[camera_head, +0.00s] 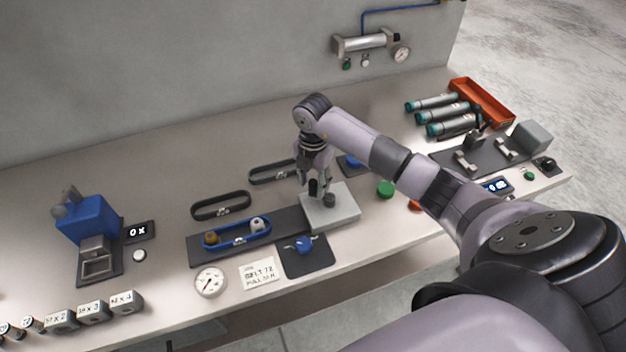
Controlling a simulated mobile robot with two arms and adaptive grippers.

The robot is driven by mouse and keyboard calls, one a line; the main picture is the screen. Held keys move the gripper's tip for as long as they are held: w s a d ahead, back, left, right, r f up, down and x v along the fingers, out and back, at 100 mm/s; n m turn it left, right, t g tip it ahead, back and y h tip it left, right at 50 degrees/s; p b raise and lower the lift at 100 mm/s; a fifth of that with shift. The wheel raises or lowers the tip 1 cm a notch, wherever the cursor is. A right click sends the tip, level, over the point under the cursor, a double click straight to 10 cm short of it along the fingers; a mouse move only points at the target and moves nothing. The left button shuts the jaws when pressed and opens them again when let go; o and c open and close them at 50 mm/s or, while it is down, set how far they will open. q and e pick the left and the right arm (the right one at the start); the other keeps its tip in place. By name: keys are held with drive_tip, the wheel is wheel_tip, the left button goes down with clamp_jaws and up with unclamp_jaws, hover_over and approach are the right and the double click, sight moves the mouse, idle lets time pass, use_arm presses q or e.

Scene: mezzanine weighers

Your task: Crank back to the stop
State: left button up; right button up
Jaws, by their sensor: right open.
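A light grey box (345,210) stands on the bench in the middle. On its top I see a dark round hub (329,200) and, just left of it, a short black upright handle (313,188); together they look like the crank. My right gripper (314,182) points down over the left part of the box. Its fingers are open and spread on either side of the black handle's upper part; I cannot tell whether they touch it. The gripper hides part of the crank, and the stop cannot be made out. My left gripper is not in view.
Left of the box, a dark plate (197,250) carries a blue belt (238,240) around two pulleys. A blue wing knob (300,244), a dial gauge (210,281) and a card (259,273) lie in front. A green button (385,188) is close under my right arm.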

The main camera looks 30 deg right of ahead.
clamp_jaws()
idle(0.5)
